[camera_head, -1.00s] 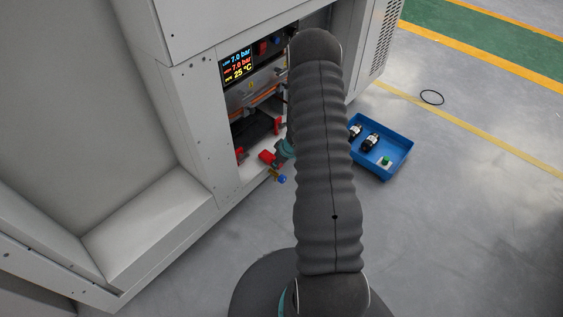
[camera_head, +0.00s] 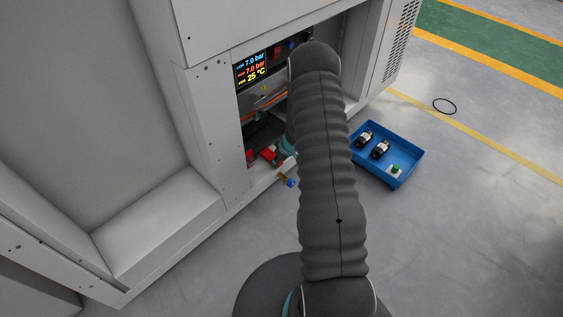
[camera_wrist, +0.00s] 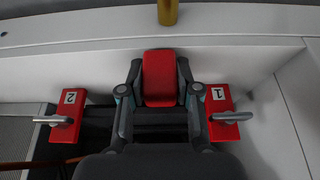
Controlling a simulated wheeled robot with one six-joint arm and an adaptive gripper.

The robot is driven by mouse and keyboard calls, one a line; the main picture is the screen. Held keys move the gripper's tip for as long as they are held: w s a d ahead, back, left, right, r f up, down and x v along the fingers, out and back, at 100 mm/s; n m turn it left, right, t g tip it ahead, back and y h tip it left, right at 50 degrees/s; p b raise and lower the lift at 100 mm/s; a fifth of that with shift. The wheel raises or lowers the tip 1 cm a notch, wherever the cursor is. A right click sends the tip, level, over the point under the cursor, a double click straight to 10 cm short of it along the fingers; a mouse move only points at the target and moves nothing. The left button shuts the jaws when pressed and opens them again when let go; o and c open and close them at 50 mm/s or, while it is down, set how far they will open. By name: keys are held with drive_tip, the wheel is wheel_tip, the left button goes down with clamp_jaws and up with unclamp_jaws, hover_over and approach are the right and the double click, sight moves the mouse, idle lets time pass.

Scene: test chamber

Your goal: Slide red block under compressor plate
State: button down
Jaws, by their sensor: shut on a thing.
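The red block (camera_wrist: 160,75) is held between the two fingers of my gripper (camera_wrist: 160,92) in the wrist view. In the head view the red block (camera_head: 270,155) shows at the cabinet's lower opening, beside my teal-and-grey gripper (camera_head: 288,146), mostly hidden by my arm. Two red pieces with metal handles flank the gripper: one marked 2 (camera_wrist: 68,115) on the left and one marked 1 (camera_wrist: 220,112) on the right. A dark slatted surface lies between them. I cannot make out the compressor plate clearly; my gripper and arm hide part of the interior.
The cabinet has a lit display (camera_head: 252,68) above the opening. A blue valve handle (camera_head: 291,183) sticks out at its lower edge. A blue tray (camera_head: 402,183) with black parts and a green-topped item lies on the floor right. Floor beyond it is mostly clear.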

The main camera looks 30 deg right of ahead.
sight(269, 154)
drive_tip(key=shift+w+a, duration=0.3)
drive_tip(key=shift+w, duration=0.55)
drive_tip(key=shift+w+a, duration=0.3)
drive_tip(key=shift+w, duration=0.5)
drive_tip(key=shift+w+a, duration=0.3)
drive_tip(key=shift+w, duration=0.55)
drive_tip(key=c, duration=0.7)
unclamp_jaws()
drive_tip(key=v, duration=1.2)
drive_tip(key=shift+w, duration=0.1)
